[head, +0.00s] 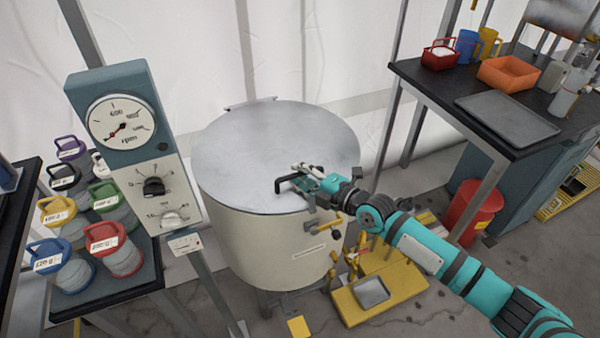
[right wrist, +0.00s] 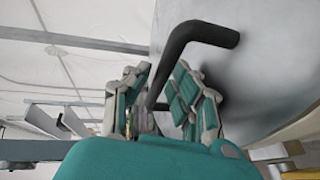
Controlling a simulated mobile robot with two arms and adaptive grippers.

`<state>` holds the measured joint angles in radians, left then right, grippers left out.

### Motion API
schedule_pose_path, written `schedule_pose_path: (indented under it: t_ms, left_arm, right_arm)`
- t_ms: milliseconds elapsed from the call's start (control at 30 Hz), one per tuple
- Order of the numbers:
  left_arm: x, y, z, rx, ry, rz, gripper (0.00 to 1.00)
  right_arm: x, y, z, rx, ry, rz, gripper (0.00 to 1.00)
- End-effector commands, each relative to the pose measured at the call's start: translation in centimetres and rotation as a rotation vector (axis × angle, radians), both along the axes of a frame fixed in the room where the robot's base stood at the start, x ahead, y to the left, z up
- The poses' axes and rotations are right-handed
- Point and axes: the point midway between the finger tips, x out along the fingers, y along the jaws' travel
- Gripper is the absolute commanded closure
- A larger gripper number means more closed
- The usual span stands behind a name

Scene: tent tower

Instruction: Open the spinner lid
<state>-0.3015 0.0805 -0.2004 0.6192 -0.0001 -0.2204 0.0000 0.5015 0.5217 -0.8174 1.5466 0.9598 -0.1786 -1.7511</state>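The spinner (head: 262,245) is a large cream drum topped by a flat round grey metal lid (head: 262,145). The lid lies flat on the drum, with a hinge bracket (head: 250,103) at its back edge. A bent black handle (head: 284,186) rises near the lid's front right. My right gripper (head: 305,184) reaches in from the right at this handle. In the right wrist view the handle (right wrist: 195,35) runs down between the two teal fingers (right wrist: 160,90), which look closed around it; part of the contact is hidden. My left gripper is not in view.
A control post with an rpm dial (head: 122,121) and knobs stands left of the drum. Lidded jars fill a black table (head: 120,300) at left. A black bench (head: 450,98) with a grey tray (head: 507,119) stands right. A yellow step (head: 382,290) and red bin (head: 473,208) are on the floor.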

Motion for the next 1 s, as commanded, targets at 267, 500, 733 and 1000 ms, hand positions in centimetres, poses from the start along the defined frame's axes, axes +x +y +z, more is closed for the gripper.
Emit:
schedule_pose_path:
  t_ms: [267,500,733,1000]
  left_arm:
    - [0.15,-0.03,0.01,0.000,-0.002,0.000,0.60]
    - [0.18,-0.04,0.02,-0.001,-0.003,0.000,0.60]
    - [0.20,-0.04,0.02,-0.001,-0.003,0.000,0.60]
    - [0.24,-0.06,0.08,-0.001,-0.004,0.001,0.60]
  right_arm:
    - [0.48,0.40,-0.10,-0.001,-0.001,0.000,0.77]
    - [0.45,0.39,-0.10,-0.001,-0.001,0.000,0.95]
    - [0.45,0.37,-0.10,-0.001,-0.001,0.000,1.00]
    - [0.44,0.37,-0.03,0.000,0.001,0.000,1.00]
